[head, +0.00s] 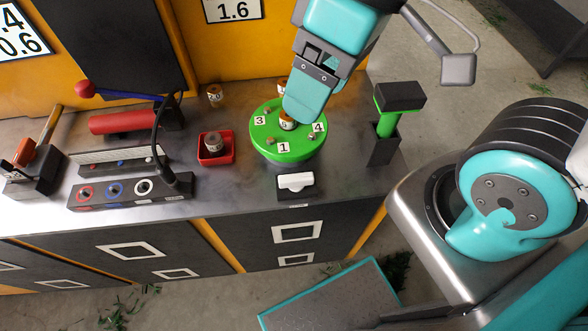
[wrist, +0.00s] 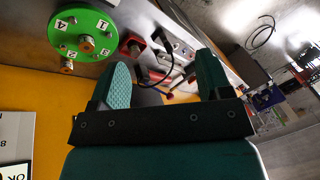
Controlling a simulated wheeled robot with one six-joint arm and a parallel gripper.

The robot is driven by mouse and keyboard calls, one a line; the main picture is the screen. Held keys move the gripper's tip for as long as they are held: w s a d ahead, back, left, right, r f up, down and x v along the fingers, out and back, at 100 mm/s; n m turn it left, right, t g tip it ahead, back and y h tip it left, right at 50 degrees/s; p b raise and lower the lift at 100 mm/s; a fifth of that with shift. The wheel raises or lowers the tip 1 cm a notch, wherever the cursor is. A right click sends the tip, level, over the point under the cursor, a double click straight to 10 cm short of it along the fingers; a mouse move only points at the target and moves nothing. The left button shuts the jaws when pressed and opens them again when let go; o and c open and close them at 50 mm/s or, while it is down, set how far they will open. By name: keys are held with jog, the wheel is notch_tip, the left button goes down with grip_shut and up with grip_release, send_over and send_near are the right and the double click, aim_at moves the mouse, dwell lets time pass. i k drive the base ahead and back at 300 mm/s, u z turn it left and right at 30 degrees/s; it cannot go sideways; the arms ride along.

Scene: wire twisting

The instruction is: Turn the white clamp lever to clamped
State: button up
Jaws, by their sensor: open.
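The white clamp lever (head: 296,182) sits on a small black block at the front edge of the bench, just in front of the green round turntable. It lies roughly level across its block. My gripper (head: 304,108) is above the turntable, behind and higher than the lever, and apart from it. In the wrist view my gripper (wrist: 164,72) shows two teal fingers spread wide with nothing between them. I cannot make out the lever in the wrist view.
The green turntable (head: 267,139) carries numbered labels and small parts; it also shows in the wrist view (wrist: 62,36). A red tray (head: 207,158) holds a spool to the left. A green-and-black post (head: 386,120) stands right. A control box (head: 110,191) with a black cable is farther left.

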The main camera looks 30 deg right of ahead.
aim_at(296, 183)
jog(key=z, duration=0.55)
jog(key=k, duration=1.3)
jog(key=i, duration=0.9)
